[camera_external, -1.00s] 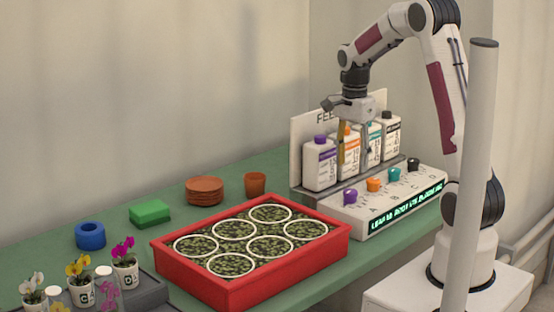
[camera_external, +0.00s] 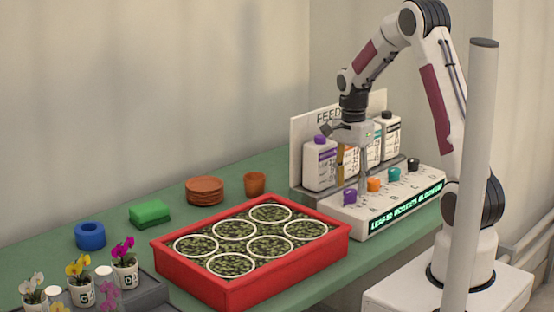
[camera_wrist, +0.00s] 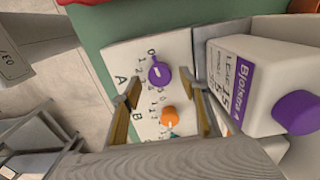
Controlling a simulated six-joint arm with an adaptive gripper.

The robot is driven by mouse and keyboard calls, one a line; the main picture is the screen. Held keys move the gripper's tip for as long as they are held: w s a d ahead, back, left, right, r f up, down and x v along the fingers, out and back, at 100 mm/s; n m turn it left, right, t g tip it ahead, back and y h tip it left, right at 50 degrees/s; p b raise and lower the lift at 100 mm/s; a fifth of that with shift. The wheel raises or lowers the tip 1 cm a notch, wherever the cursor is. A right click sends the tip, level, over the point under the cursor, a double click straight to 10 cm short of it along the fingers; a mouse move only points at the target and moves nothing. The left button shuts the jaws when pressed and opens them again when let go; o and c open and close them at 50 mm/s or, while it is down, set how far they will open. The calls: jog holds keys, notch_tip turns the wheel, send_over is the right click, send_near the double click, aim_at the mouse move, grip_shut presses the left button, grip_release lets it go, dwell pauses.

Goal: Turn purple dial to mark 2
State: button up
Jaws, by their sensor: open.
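The purple dial (camera_external: 350,196) is the leftmost knob on the white feed panel (camera_external: 400,205). In the wrist view the purple dial (camera_wrist: 158,73) sits by the letter A, with numbers starting at 0 printed beside it; a pale pointer line shows on the knob, but the mark it points to is too small to tell. My gripper (camera_external: 352,184) is above the panel near the purple dial. In the wrist view my gripper (camera_wrist: 167,97) is open, its fingers apart on either side, with the purple dial just beyond the tips. Nothing is held.
An orange dial (camera_wrist: 170,117) is close behind the purple one; teal and black dials (camera_external: 413,164) follow. Feed bottles (camera_external: 319,165) stand right behind the panel, one close to a finger. A red tray (camera_external: 200,284) lies left of the panel.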

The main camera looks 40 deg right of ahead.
jog(key=shift+f, duration=0.7)
jog(key=c, duration=1.1)
jog(key=shift+n, duration=0.5)
jog(key=n, duration=0.5)
jog(key=shift+n, duration=0.3)
jog(key=n, duration=0.5)
jog(key=shift+n, duration=0.4)
